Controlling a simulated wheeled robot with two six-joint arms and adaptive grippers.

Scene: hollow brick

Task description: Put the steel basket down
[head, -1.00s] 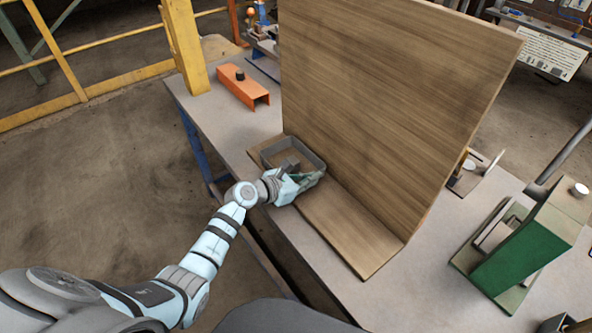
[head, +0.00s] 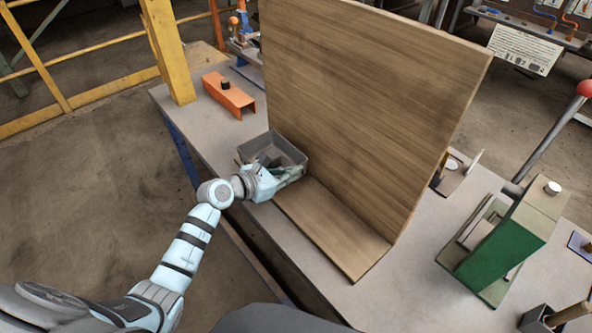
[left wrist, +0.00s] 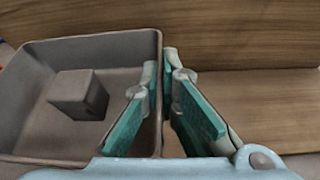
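The steel basket (head: 290,150) is a grey open box at the left end of the wooden board's ledge, close to the upright panel. In the left wrist view the basket (left wrist: 35,115) fills the left side, with a grey block (left wrist: 78,94) inside. My left gripper (head: 284,176) is at the basket's near right side. Its teal fingers (left wrist: 160,72) stand on either side of the basket's wall, one inside and one outside, closed on it. I cannot tell whether the basket's underside touches the ledge. My right gripper is not in view.
The wooden panel (head: 370,105) rises behind the basket, and its ledge (head: 335,235) is bare to the right. An orange channel piece (head: 229,94) lies on the grey table (head: 415,275) at the back left. A green device (head: 505,250) stands at the right.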

